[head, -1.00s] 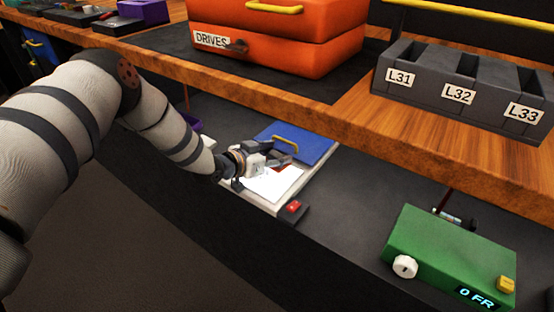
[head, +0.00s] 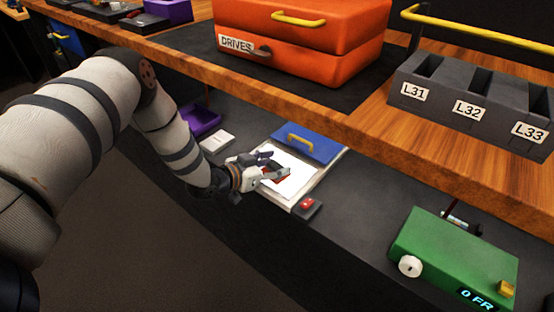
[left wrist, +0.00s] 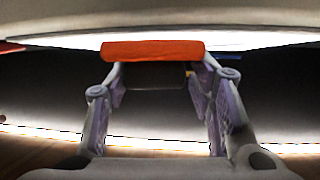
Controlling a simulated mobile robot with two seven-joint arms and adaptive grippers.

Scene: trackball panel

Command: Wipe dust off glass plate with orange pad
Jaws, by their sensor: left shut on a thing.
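The glass plate (head: 299,163) is a bright white lit panel on the lower shelf, in a pale frame with a blue lid (head: 318,147) behind it. My left gripper (head: 272,171) is over the plate's left part and is shut on the orange pad (head: 283,179), partly hidden by the fingers. In the left wrist view the pad (left wrist: 153,50) spans across the fingertips (left wrist: 158,75), with the bright plate edge beyond it. I cannot tell whether the pad touches the glass. Dust cannot be made out. My right gripper is not in view.
A red-button box (head: 307,207) sits at the plate's front right corner. A green box (head: 453,258) with a white knob stands to the right. A white block (head: 217,140) and a purple tray (head: 202,121) lie at left. The wooden shelf edge (head: 345,140) overhangs behind.

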